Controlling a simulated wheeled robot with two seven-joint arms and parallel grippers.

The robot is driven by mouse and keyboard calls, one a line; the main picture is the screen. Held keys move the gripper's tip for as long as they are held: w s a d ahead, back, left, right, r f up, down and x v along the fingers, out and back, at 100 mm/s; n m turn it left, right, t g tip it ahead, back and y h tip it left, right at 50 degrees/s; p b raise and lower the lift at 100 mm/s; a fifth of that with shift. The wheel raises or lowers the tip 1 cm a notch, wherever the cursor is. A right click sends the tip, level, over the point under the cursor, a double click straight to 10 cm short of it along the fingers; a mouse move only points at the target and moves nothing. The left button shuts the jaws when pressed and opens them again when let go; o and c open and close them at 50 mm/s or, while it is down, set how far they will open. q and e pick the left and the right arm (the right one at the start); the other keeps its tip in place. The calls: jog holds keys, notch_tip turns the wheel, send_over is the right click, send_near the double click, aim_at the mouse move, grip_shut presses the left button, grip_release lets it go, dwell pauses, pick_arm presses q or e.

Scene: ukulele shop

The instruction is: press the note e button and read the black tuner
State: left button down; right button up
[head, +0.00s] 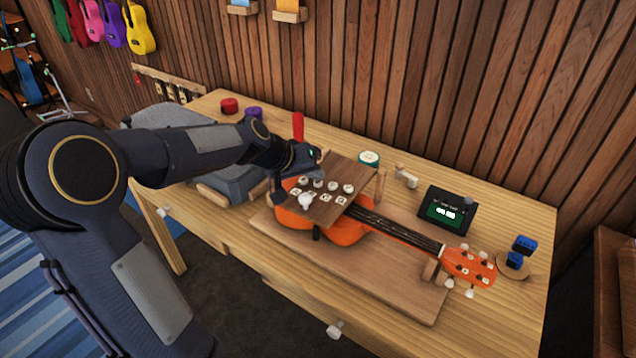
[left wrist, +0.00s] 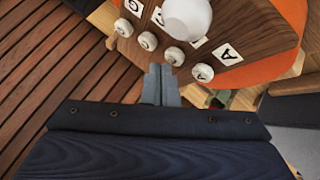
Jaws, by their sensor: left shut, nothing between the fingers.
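An orange ukulele (head: 345,230) lies on a wooden board on the workbench. A brown wooden panel (head: 335,170) stands over its body, with a row of round white buttons and letter labels. In the left wrist view, the note E button (left wrist: 174,56) is second from the right, next to the A end; a white knob (left wrist: 187,18) partly covers the labels. My left gripper (left wrist: 162,72) is shut and empty, its tips close to the E button; contact is unclear. The black tuner (head: 459,200) stands right of the panel, its green screen lit with white marks too small to read.
A round green-and-white item (head: 369,158) and a small wooden stand (head: 405,176) sit behind the ukulele. Red (head: 229,105) and purple (head: 253,113) round items are at the back left. The slatted wall closes off the rear.

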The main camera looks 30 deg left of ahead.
aim_at(314, 190)
pick_arm(q)
jog(key=shift+f+b, duration=0.55)
jog(key=shift+b, duration=0.05)
dwell(0.6)
jog(key=shift+r+p, duration=0.6)
jog(key=shift+r, duration=0.35)
jog(key=shift+r, duration=0.1)
notch_tip(314, 190, up, 5)
jog(key=p, duration=0.3)
jog(key=shift+p, duration=0.3)
dwell(0.3)
